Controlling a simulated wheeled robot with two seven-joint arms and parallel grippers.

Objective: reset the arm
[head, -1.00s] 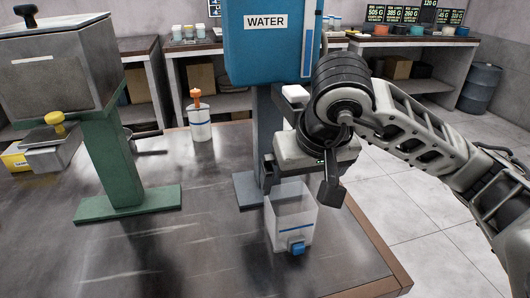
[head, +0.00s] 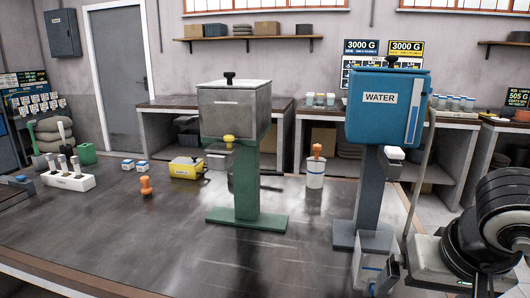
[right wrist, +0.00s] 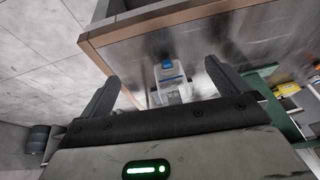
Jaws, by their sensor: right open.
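My right gripper (right wrist: 163,76) is open, its two dark fingers spread wide in the right wrist view. In the head view its arm comes in at the lower right, and a dark finger (head: 389,275) shows beside the clear container (head: 368,250). The container stands on the table below the blue water tank (head: 386,105). In the right wrist view the container (right wrist: 174,92) with its blue tab (right wrist: 168,65) appears between the fingers, its lower part hidden by the gripper body. I see nothing held. My left gripper is not in view.
A green stand (head: 247,215) with a grey tank (head: 233,110) is mid-table. An orange-topped bottle (head: 315,172), a yellow box (head: 186,168), an orange stopper (head: 146,186) and a white rack (head: 68,180) stand on the table. The front middle of the table (head: 190,235) is clear.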

